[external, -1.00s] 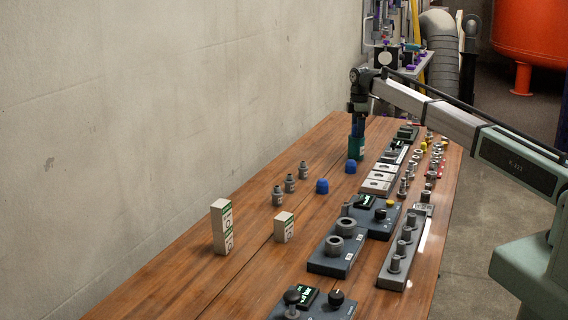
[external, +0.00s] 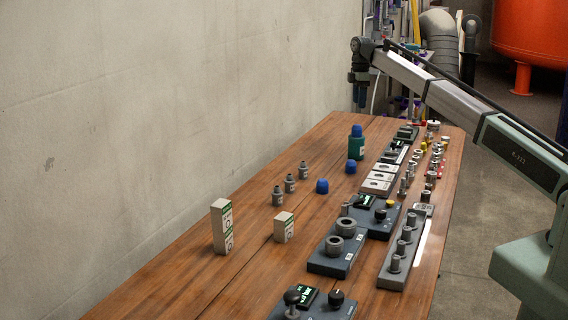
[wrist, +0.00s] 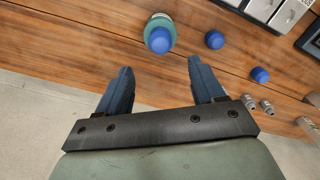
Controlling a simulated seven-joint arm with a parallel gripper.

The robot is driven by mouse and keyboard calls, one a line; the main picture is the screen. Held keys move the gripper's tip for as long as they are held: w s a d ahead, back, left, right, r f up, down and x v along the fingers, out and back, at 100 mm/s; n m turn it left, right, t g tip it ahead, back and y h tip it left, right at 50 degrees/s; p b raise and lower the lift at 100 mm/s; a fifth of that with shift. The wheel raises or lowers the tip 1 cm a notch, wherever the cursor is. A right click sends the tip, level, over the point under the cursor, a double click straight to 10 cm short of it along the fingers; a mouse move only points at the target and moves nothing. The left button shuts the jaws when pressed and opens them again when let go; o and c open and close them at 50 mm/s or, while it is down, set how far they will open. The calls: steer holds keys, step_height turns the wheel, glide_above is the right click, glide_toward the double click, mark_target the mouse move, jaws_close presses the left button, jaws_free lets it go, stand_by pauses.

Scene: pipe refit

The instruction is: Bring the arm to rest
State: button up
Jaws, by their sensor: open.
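My gripper (external: 360,100) hangs above the far end of the wooden table, pointing down, with nothing between its fingers. In the wrist view its two blue fingers (wrist: 160,78) are spread apart. A green bottle with a blue cap (external: 356,146) stands upright on the table below my gripper. In the wrist view the same bottle (wrist: 160,32) lies ahead of the fingertips, apart from them.
Two loose blue caps (external: 351,166) (external: 322,186), small grey fittings (external: 290,183) and white-green boxes (external: 222,227) stand on the table (external: 180,275). Dark fixture blocks (external: 338,250) and metal parts line the right side. A wall runs along the left.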

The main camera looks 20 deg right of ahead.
steer(key=shift+r, duration=0.35)
